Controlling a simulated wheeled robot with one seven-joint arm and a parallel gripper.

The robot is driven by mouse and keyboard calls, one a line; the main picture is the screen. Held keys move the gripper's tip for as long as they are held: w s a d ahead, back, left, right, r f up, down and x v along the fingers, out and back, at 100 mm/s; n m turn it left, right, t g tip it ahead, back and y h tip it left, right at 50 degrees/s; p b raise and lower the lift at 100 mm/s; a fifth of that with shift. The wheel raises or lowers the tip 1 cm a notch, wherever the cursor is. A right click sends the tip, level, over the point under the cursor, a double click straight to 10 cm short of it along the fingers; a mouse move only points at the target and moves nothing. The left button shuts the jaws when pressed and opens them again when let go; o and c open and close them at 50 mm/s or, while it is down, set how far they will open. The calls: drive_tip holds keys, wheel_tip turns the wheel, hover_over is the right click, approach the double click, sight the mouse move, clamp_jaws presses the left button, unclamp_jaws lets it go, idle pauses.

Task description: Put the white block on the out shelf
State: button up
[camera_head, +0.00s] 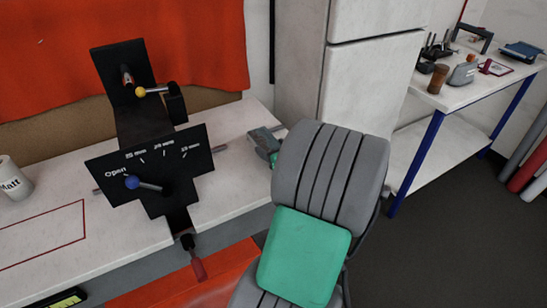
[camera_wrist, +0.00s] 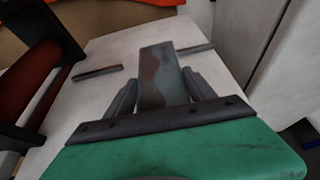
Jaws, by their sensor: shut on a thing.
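My gripper (camera_wrist: 162,92) is shut on a mottled grey-brown block (camera_wrist: 155,70) in the wrist view. The block stands out past both fingertips over a white bench top. In the head view my gripper (camera_head: 270,150) is small and partly hidden by my arm, above the right end of the white bench (camera_head: 235,185). No clearly white block shows elsewhere. I cannot tell which surface is the out shelf.
A black device (camera_head: 150,165) marked "Open" and millimetre sizes stands left of my gripper. A "Matt" mug (camera_head: 12,180) is far left. A white cabinet (camera_head: 370,85) stands behind. A blue-legged table (camera_head: 450,90) at right holds several items.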

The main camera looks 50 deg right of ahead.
drive_tip(key=shift+d+f, duration=0.15)
drive_tip(key=shift+f, duration=0.8)
drive_tip(key=shift+d+f, duration=0.15)
drive_tip(key=shift+f, duration=0.75)
drive_tip(key=shift+f, duration=0.2)
drive_tip(key=o, duration=1.5)
drive_tip(key=shift+r, duration=0.25)
drive_tip(key=v, duration=1.2)
drive_tip(key=shift+a+f, duration=0.1)
drive_tip(key=shift+f, duration=0.05)
